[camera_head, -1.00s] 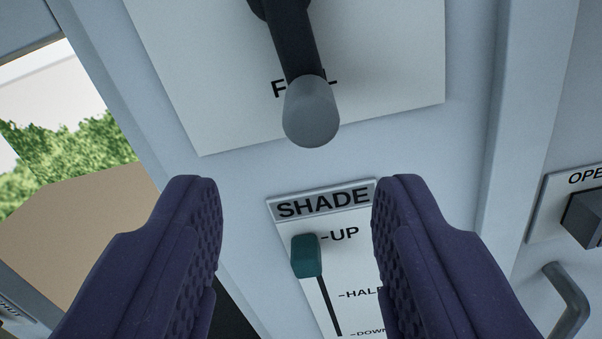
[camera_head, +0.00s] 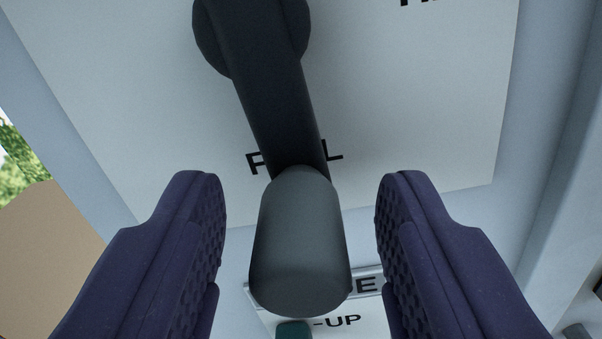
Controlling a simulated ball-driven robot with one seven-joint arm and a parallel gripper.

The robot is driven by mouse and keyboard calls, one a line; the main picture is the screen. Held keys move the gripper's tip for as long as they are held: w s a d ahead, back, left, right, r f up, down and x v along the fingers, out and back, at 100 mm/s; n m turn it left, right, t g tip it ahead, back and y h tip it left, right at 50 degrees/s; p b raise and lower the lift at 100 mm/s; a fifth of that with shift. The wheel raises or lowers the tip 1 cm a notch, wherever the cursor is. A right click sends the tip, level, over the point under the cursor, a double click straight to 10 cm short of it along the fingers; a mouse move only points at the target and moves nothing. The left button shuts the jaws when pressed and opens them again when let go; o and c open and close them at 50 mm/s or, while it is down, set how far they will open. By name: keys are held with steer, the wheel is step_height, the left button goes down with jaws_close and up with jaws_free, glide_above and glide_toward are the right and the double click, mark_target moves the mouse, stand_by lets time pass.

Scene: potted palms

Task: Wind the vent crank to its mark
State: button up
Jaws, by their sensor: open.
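The vent crank has a black arm (camera_head: 272,105) that runs down from a round dark hub (camera_head: 210,35) on a white plate (camera_head: 420,110). Its grey knob (camera_head: 300,245) sticks out toward the camera. The crank arm lies across the plate's partly hidden word, of which "F" and "L" show. More black lettering is cut off at the top edge. My gripper (camera_head: 300,205) is open, with one dark purple finger on each side of the knob. Gaps show between the knob and both fingers, so neither appears to touch it.
Below the plate is the shade panel (camera_head: 368,287), partly hidden by the knob, with its green slider (camera_head: 293,331) near "UP". A raised pale frame (camera_head: 575,150) runs along the right. A tan surface (camera_head: 45,270) and greenery show at left.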

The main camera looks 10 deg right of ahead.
jaws_close()
steer(key=shift+w+a+f+b, duration=0.1)
steer(key=shift+f+b, duration=0.05)
steer(key=shift+b, duration=0.55)
steer(key=shift+m, duration=0.4)
jaws_free()
steer(key=b+v, duration=0.1)
steer(key=v, duration=0.7)
